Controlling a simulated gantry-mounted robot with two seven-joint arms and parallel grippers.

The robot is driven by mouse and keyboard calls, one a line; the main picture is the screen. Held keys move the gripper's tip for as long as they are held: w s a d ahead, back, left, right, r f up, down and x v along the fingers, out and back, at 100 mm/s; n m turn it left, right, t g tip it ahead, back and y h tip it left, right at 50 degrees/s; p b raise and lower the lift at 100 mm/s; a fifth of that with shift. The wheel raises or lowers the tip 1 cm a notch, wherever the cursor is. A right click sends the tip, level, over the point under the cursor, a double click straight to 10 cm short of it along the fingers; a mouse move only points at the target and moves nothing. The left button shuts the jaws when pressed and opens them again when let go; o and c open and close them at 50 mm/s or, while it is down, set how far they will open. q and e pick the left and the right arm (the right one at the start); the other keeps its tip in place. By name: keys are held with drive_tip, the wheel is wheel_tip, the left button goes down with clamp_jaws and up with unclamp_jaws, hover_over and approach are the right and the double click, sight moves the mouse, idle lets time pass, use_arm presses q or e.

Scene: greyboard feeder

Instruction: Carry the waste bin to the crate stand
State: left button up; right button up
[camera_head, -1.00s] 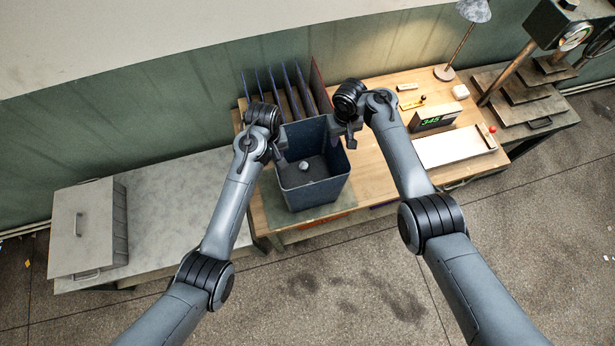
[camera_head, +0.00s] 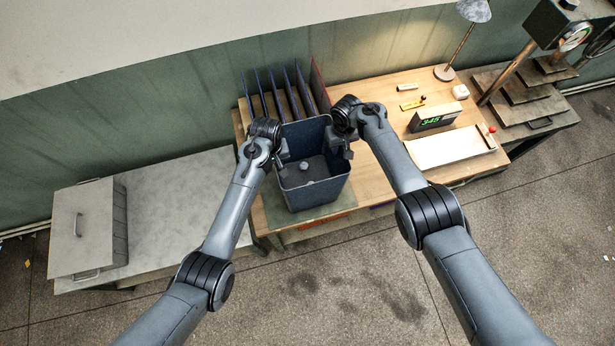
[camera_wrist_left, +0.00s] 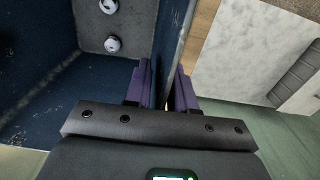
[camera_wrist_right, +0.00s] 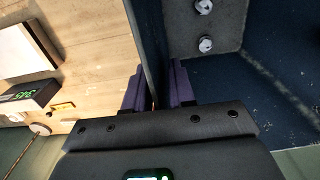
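The waste bin (camera_head: 320,190) is a dark blue, open-topped box standing upright on a greenish mat at the left end of the wooden bench. Small pale pieces (camera_wrist_left: 112,44) lie on its floor. My left gripper (camera_head: 281,158) is at its left wall, and my right gripper (camera_head: 342,150) is at its right wall. In each wrist view a wall runs between the purple fingers, left (camera_wrist_left: 163,85) and right (camera_wrist_right: 160,85), with one finger inside and one outside. Whether the fingers press on the walls is unclear. No labelled crate stand is identifiable; a grey-topped table (camera_head: 180,200) stands left.
A lidded grey box (camera_head: 88,230) sits on the left table, whose remaining top is clear. Upright dividers (camera_head: 285,92) stand behind the bin. A digital display (camera_head: 436,117), a white board (camera_head: 450,149) and a lamp (camera_head: 460,45) are right of it.

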use_arm(q)
clamp_jaws()
use_arm(e)
clamp_jaws()
use_arm(q)
drive_tip(key=shift+d, duration=0.1)
use_arm(e)
drive_tip(key=shift+a, duration=0.2)
idle(0.6)
